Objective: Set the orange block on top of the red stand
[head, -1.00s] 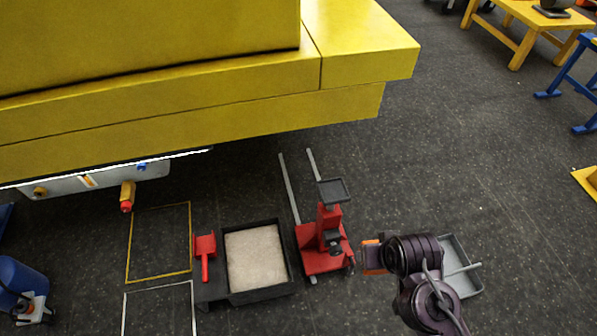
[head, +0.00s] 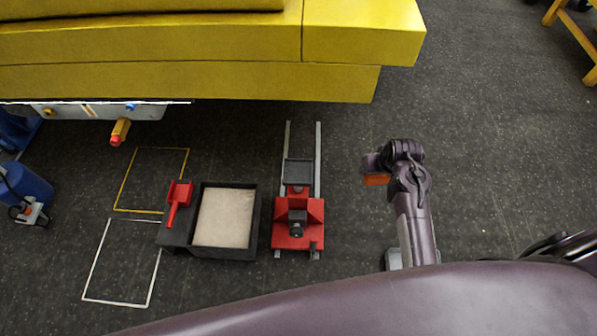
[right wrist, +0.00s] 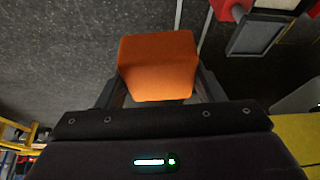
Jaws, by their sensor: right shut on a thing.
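My right gripper (head: 372,165) is shut on the orange block (right wrist: 158,65), which sits between its two fingers in the right wrist view. In the head view only a small part of the orange block (head: 376,180) shows under the gripper. The red stand (head: 297,222) is on the floor to the left of the gripper, with a dark square tray top (head: 298,172). The block is apart from the stand, to its right. In the right wrist view the dark tray top (right wrist: 256,34) shows at the upper right. My left gripper is not in view.
Two grey rails (head: 318,150) run along the floor at the stand. A dark bin (head: 253,225) with pale filling and a red tool (head: 177,200) lie left of it. A large yellow beam (head: 340,82) spans the back. Floor between stand and gripper is clear.

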